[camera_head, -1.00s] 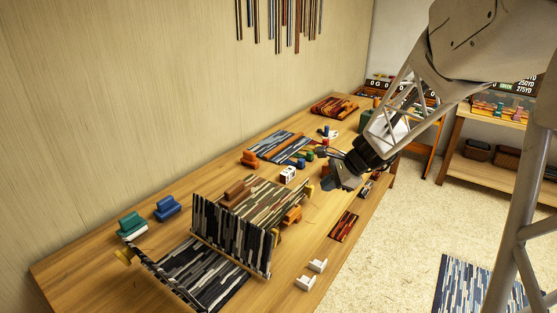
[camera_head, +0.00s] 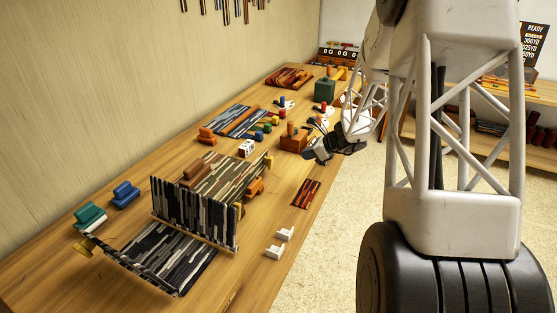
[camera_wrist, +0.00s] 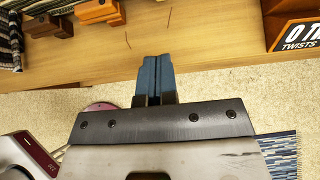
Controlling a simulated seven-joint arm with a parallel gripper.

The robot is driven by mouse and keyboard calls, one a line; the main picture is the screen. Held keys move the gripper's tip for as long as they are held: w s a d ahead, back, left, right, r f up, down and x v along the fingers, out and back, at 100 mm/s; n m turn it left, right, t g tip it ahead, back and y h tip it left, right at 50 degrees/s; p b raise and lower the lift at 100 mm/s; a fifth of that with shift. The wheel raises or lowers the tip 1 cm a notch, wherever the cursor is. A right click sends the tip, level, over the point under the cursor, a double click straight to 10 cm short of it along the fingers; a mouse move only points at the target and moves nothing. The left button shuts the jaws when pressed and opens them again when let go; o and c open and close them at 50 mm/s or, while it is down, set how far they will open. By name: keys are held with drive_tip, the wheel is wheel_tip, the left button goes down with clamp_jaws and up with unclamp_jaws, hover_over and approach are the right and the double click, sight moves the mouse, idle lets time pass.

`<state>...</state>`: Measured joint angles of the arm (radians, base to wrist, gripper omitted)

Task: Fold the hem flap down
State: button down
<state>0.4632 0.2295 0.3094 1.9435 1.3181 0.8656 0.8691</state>
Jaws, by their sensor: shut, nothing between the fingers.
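A striped woven piece stands at the front left of the table. It has a dark, upright striped panel (camera_head: 195,215), a browner striped top (camera_head: 232,172) behind it, and a dark flat part (camera_head: 165,255) in front. I cannot tell for certain which part is the hem flap. My gripper (camera_head: 316,153) is well behind and right of it, near the table's right edge. In the wrist view the blue fingertips (camera_wrist: 154,75) are together and empty.
An orange-brown box (camera_head: 293,142) stands close to my gripper. A small red striped mat (camera_head: 306,193) and white brackets (camera_head: 279,243) lie along the right edge. Blue (camera_head: 125,194) and teal (camera_head: 90,215) blocks sit at the left. Open carpet lies right of the table.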

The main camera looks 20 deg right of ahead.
sight(272, 162)
drive_tip(key=shift+w+a+f, duration=0.1)
idle(0.3)
drive_tip(key=x, duration=1)
drive_tip(key=shift+w+a+r, duration=0.2)
drive_tip(key=shift+w+a, duration=0.45)
drive_tip(key=shift+w, duration=0.05)
drive_tip(key=shift+w+a+r, duration=0.15)
drive_tip(key=shift+w+a, duration=0.5)
